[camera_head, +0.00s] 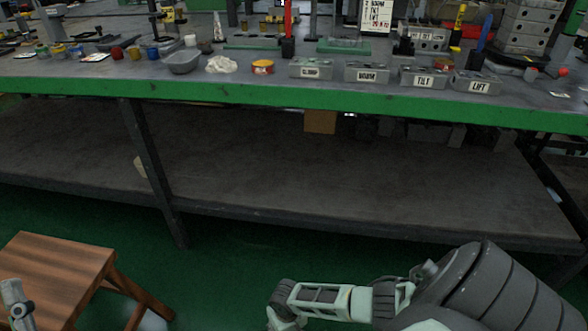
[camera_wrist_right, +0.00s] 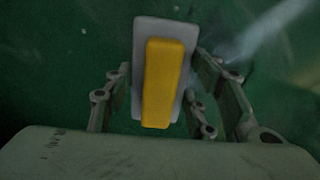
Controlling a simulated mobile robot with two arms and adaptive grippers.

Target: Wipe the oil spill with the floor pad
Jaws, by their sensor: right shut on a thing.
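The floor pad is a light grey slab (camera_wrist_right: 142,50) with a yellow block (camera_wrist_right: 163,85) on it, seen in the right wrist view. My right gripper (camera_wrist_right: 162,92) is shut on it, with finger links on both sides. The pad does not show in the head view, where part of my right arm (camera_head: 330,298) reaches over the green floor at the bottom. A small pale part of my left arm (camera_head: 16,300) shows at the lower left edge; its jaws cannot be made out. I cannot clearly make out the oil spill. A pale shiny patch (camera_head: 152,320) shows beside the stool.
A wooden stool (camera_head: 60,270) stands at the lower left. A long green-edged workbench (camera_head: 270,95) crosses ahead, with labelled blocks, paint pots and a bowl on top. Its lower shelf (camera_head: 330,180) is mostly bare. Green floor (camera_head: 225,275) is open between stool and right arm.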

